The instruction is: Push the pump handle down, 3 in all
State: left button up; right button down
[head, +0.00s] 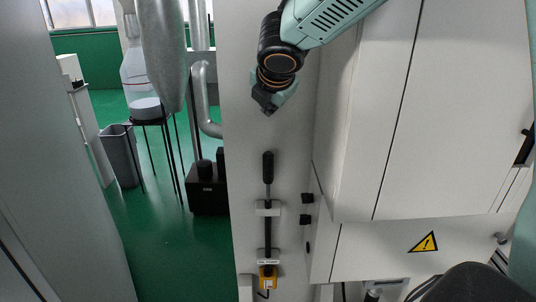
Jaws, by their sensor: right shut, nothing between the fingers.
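The pump handle (268,167) is a black upright grip at the top of a thin rod on a narrow pale wall panel. The rod passes through a light bracket (268,208) and runs down to a yellow pump base (267,277) with a small label above it. My right gripper (266,106) comes in from the top right, pointing down. It is shut and empty, above the handle in the picture with a gap between them. How far it stands from the panel in depth I cannot tell. My left gripper is not in view.
White cabinets (455,110) fill the right side, with dark knobs (307,208) close beside the rod and a yellow warning sign (424,242). At left, a glass bottle (140,80) stands on a black stand, near a grey bin (120,155). The green floor (170,250) is open there.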

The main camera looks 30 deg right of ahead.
jog(key=f+b, duration=0.1)
jog(key=f, duration=0.1)
jog(key=b, duration=0.4)
send_over(269, 154)
notch_tip(269, 154, down, 4)
jog(key=shift+a+f, duration=0.1)
jog(key=shift+f+b, duration=1.1)
jog(key=shift+b, duration=0.15)
jog(key=shift+f+b, duration=0.35)
jog(key=shift+b, duration=0.1)
